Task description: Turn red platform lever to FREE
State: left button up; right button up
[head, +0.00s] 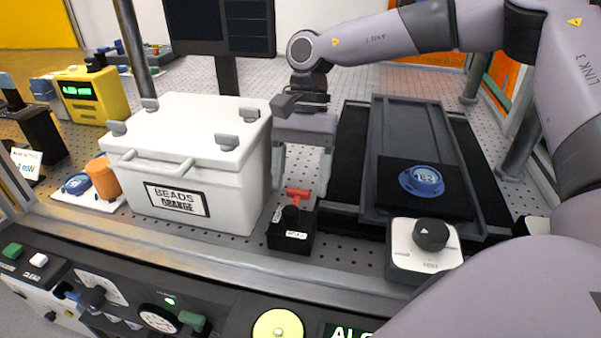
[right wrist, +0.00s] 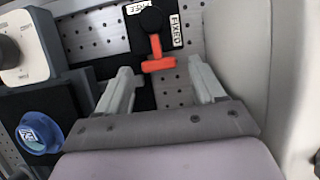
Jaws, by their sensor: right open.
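The red T-shaped platform lever (head: 298,193) stands on a small black base (head: 290,240) beside the white box. In the right wrist view, the lever (right wrist: 157,57) extends down from a round black knob (right wrist: 152,19). A FREE label (right wrist: 141,7) lies at the knob's upper left and a FIXED label (right wrist: 177,30) at its right. My right gripper (head: 300,184) is open above and around the lever's handle. In the right wrist view, its fingertips (right wrist: 160,72) stand on both sides of the red crossbar, apart from it. My left gripper is out of view.
A white box (head: 232,185) labelled BEADS ORANGE stands close left of the lever. A dark platform (head: 412,130) with a blue round piece (head: 422,180) lies right. A white dial unit (head: 400,262) is at front right. A control panel (head: 235,318) runs along the front.

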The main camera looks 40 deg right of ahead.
jog(key=c, duration=1.1)
jog(key=shift+o, duration=0.2)
